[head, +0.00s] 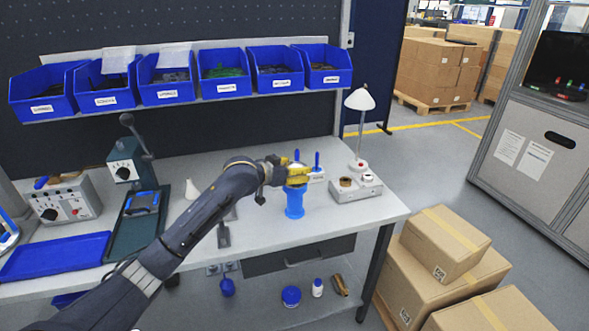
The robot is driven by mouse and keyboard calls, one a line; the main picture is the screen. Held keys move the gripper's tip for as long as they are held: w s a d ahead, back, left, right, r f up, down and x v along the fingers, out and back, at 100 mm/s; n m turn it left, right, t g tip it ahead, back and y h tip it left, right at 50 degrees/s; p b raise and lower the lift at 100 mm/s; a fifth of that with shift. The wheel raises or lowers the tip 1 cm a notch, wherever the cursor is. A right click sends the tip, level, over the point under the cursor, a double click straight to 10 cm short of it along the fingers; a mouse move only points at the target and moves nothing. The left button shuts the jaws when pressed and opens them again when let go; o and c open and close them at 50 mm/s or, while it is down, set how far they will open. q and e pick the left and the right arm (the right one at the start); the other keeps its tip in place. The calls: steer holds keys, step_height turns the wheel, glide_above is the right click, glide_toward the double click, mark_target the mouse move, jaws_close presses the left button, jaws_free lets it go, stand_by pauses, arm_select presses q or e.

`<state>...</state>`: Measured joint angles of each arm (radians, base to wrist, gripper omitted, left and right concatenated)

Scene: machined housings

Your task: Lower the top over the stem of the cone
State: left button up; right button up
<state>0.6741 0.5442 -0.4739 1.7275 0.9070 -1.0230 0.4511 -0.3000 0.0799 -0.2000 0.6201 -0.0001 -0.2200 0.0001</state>
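My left gripper (299,174), with yellow parts, is above the middle-right of the bench. It is right at the top of an upright blue cylindrical part (294,205) standing on the bench. The gripper covers that part's upper end, so I cannot tell whether the fingers are closed on anything or touch it. A small white cone-shaped piece (191,190) stands on the bench left of my arm; no stem can be made out on it at this size. I cannot pick out the top with certainty. My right gripper is not in view.
A white lamp (360,100) and a grey fixture box (356,188) stand right of the gripper. A lever press (127,160), a control box (62,198) and a blue tray (55,257) are at left. Blue bins (224,85) hang behind. The bench's front right is clear.

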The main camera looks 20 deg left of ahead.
arm_select(q)
steer(key=shift+f, duration=0.2)
stand_by(0.4)
steer(key=o, duration=1.4)
steer(key=v, duration=1.2)
steer(key=shift+r, duration=0.1)
